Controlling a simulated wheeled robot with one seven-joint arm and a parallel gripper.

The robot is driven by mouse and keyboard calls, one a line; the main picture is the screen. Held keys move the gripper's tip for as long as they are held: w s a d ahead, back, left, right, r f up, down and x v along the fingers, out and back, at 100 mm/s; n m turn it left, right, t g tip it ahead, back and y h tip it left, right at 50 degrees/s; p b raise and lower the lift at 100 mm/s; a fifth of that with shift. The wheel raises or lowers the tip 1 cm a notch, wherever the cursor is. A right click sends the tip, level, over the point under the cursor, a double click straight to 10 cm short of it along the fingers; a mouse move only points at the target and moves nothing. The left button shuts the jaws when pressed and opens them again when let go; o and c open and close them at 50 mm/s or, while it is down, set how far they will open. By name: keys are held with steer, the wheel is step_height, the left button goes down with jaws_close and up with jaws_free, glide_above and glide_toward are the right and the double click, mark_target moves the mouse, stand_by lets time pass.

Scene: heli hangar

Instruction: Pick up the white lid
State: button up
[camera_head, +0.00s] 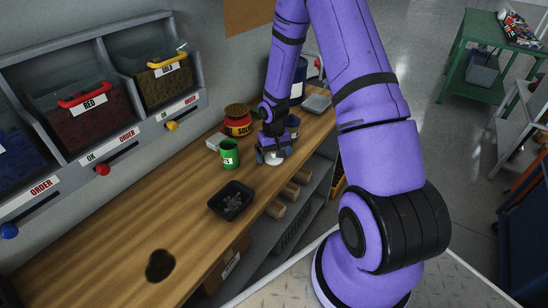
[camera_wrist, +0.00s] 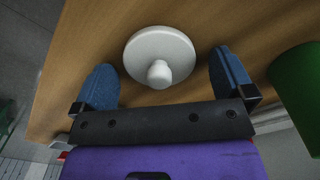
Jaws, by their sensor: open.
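The white lid (camera_wrist: 160,50) is a round disc with a raised knob on top. It lies on the wooden bench, knob facing my wrist camera. In the head view a small white part of the lid (camera_head: 273,159) shows just below my gripper. My gripper (camera_wrist: 163,78) is open, with its two blue fingers on either side of the knob and nothing between them gripped. In the head view my gripper (camera_head: 272,153) is low over the bench, and it hides much of the lid.
A green cup (camera_head: 229,154) stands close to the left of my gripper; it also shows in the wrist view (camera_wrist: 299,85). A red and yellow jar (camera_head: 238,122) stands behind it. A black tray (camera_head: 231,201) holds small parts. The wooden bench (camera_head: 110,250) is mostly clear at the front left.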

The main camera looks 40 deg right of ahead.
steer(key=c, duration=0.9)
steer(key=shift+c, duration=0.2)
steer(key=shift+r, duration=0.1)
